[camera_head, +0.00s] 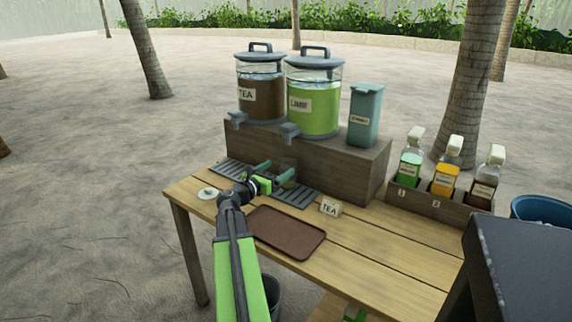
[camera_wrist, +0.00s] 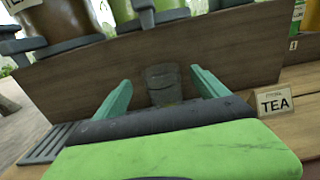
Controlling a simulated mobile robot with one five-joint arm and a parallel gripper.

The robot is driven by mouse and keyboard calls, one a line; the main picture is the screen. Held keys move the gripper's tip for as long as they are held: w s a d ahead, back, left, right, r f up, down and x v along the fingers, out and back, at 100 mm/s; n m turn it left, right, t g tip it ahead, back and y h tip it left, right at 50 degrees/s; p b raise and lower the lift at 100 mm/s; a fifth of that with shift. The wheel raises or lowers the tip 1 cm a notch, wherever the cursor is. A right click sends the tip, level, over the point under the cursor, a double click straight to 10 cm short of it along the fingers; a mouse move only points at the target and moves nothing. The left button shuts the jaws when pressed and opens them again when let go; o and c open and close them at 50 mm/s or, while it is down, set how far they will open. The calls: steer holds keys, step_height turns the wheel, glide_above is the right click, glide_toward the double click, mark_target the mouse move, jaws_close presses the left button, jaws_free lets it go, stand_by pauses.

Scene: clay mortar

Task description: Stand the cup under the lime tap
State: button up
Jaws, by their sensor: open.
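The clear cup (camera_head: 289,167) stands upright by the front of the wooden riser, below the lime tap (camera_head: 290,131). It shows faintly in the wrist view as a clear grey shape (camera_wrist: 163,85). My gripper (camera_head: 276,171) is open, with its teal fingers apart on either side of the cup in the wrist view (camera_wrist: 162,84). I cannot tell whether either finger touches it. The cup's base is hidden by my gripper. The lime dispenser (camera_head: 316,100) holds green drink, and its tap also shows at the top of the wrist view (camera_wrist: 146,10).
The tea dispenser (camera_head: 262,97) stands left of the lime one on the riser (camera_head: 345,165), with a teal canister (camera_head: 365,115) at right. Slatted drip trays (camera_head: 293,196) lie in front. A TEA card (camera_head: 330,207), brown tray (camera_head: 287,232) and bottle rack (camera_head: 435,203) are on the table.

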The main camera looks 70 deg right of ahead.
steer(key=v, duration=0.4)
steer(key=shift+w+a, duration=0.15)
steer(key=shift+a, duration=0.2)
